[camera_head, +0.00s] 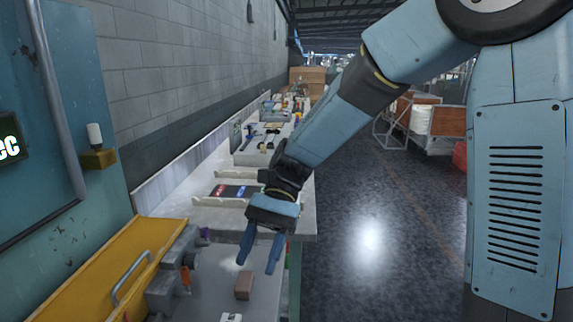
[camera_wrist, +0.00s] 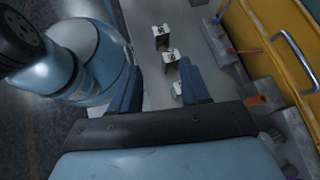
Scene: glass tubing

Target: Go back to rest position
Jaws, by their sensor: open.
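My gripper (camera_head: 258,262) hangs from my blue arm with its two blue fingers apart and nothing between them, above the near end of the grey workbench. The gripper also shows in the wrist view (camera_wrist: 160,85), its fingers spread and pointing toward the bench. A brown block (camera_head: 244,286) sits on the bench just below the fingertips.
A yellow panel (camera_head: 128,268) with a grey handle stands at the left, beside grey fixtures (camera_head: 172,282) on the bench. A long bench (camera_head: 222,178) with trays and tools runs along the brick wall. Open floor (camera_head: 370,235) lies to the right; carts (camera_head: 437,122) stand farther back.

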